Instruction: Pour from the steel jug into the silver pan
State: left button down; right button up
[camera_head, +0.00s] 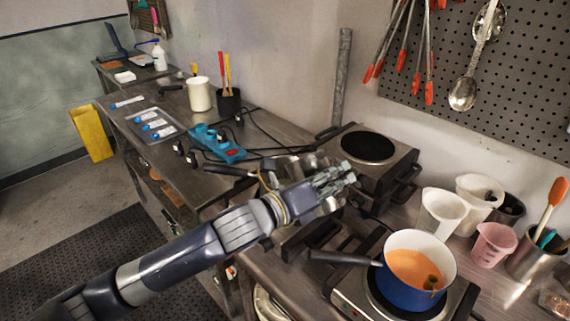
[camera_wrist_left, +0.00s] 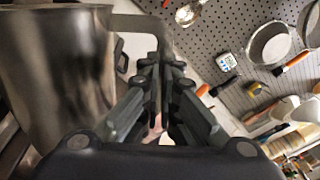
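The steel jug (camera_wrist_left: 60,75) fills the left side of the left wrist view. Its squared handle (camera_wrist_left: 140,22) runs down to between the fingers of my left gripper (camera_wrist_left: 160,75). The fingers look closed on that handle; their contact is partly hidden. In the head view my left gripper (camera_head: 336,181) is over the bench, beside the rear hot plate, and mostly covers the jug. A silver pan (camera_head: 288,163) with a dark handle shows just behind my gripper, partly hidden. I cannot see inside the jug or the pan. My right gripper is out of view.
A blue pot (camera_head: 412,293) of orange liquid stands on the front hot plate (camera_head: 350,298). The rear hot plate (camera_head: 400,172) has a bare top. White cups (camera_head: 441,214) and a pink cup (camera_head: 493,244) stand at the right. A teal power strip (camera_head: 218,144) with cables lies left.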

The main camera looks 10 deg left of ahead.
aim_at(336, 160)
pick_arm(q)
jog(key=shift+r, duration=0.25)
jog(key=shift+a+r, duration=0.1)
jog(key=shift+r, duration=0.15)
jog(key=shift+w+n, duration=0.1)
jog(key=shift+n, duration=0.2)
jog(key=shift+w+a+r, duration=0.1)
jog(key=shift+w+r, duration=0.05)
jog(key=shift+r+p, duration=0.25)
jog(key=shift+p, duration=0.15)
jog(key=shift+w+a+r+n, duration=0.15)
jog(key=shift+a+r+n, duration=0.05)
jog(key=shift+n, duration=0.2)
jog(key=shift+r, duration=0.2)
jog(key=shift+w+a+r+p, duration=0.1)
jog(key=shift+w+p, duration=0.05)
jog(key=shift+p, duration=0.2)
